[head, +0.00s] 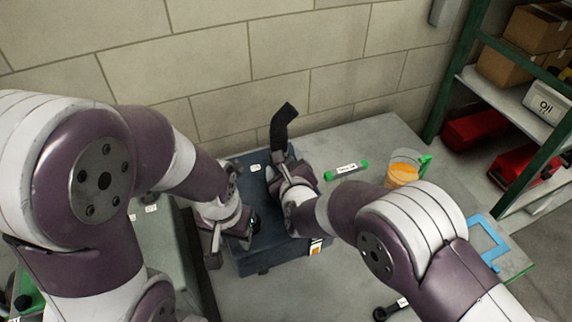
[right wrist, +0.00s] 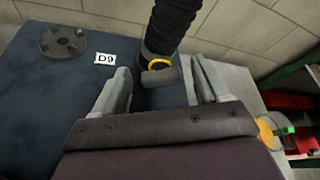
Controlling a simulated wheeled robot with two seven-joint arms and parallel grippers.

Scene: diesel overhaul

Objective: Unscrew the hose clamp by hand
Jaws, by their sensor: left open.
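The hose clamp (right wrist: 159,63) shows in the right wrist view as a yellow band with a grey cylindrical piece (right wrist: 162,77) at its front. It sits around the lower end of a black ribbed hose (right wrist: 173,22). The hose also stands up in the head view (head: 283,127), where my right gripper hides the clamp. My right gripper (right wrist: 160,72) is open, its fingers on either side of the grey piece with gaps visible. In the head view my right gripper (head: 279,170) is at the hose's foot. My left gripper (head: 214,252) is open beside the blue block's left edge.
The dark blue block (head: 262,262) stands on a grey table (head: 345,285). On the block are a round grey flange (right wrist: 63,42) and a D9 label (right wrist: 105,59). A green-ended tube (head: 346,170), an orange-filled beaker (head: 403,171) and a blue frame (head: 487,238) lie right. A brick wall is behind.

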